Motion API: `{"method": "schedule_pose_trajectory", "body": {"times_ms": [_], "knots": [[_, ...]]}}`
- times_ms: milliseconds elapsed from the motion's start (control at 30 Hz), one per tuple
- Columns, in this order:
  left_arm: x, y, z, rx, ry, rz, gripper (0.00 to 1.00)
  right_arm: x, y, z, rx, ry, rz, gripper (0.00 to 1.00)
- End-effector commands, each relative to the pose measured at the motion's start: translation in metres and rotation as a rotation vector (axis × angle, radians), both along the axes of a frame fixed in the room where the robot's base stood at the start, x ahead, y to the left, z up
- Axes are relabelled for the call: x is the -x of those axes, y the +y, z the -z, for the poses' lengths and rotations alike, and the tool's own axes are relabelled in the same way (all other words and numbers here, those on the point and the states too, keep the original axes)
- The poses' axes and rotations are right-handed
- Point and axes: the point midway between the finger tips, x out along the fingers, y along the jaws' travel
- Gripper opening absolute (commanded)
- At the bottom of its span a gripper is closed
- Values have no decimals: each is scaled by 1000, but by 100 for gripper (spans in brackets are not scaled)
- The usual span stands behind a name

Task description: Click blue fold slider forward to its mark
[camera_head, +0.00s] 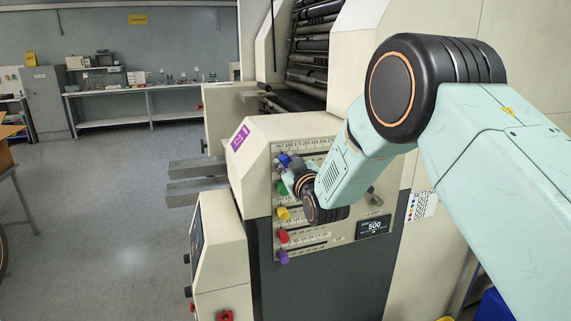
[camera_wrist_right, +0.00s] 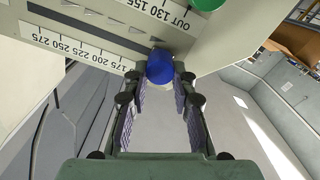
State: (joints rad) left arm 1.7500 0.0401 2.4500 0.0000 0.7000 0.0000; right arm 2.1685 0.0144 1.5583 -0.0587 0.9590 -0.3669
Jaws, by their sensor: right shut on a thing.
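The blue fold slider (camera_head: 284,160) is the top knob on the cream panel of the machine, at the left end of its scale near "OUT". In the right wrist view the blue knob (camera_wrist_right: 160,67) sits between the fingertips, at the panel's edge. My right gripper (camera_head: 291,170) is shut on this knob. The right wrist view shows the gripper (camera_wrist_right: 160,78) with one finger on each side of it. The blue scale (camera_wrist_right: 90,48) reads 175 to 275 beside it; the numbers nearest the knob are hidden. My left gripper is not in view.
Below are the green slider (camera_head: 281,187), yellow slider (camera_head: 283,214), red slider (camera_head: 283,236) and purple slider (camera_head: 284,257). A display (camera_head: 374,227) reads 500. My right arm covers part of the panel. Open floor lies at left.

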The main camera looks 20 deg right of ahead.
Motion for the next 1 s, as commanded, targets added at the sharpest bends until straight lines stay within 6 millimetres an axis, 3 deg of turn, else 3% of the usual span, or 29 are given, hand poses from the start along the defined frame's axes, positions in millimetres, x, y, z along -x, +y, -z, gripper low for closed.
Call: {"method": "schedule_pose_trajectory", "body": {"times_ms": [300,433,600,900,933,1000], "knots": [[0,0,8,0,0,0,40,-3,-69,-2,-3,-8,9,0],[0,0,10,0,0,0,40,-4,-91,-3,-3,-8,7,0],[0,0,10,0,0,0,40,-4,-102,-3,-2,-8,5,0],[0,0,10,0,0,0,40,-5,-102,-4,0,-8,4,0],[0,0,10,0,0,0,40,-5,-102,-4,0,-8,4,28],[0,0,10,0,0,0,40,-5,-102,-4,0,-8,4,34]]}}
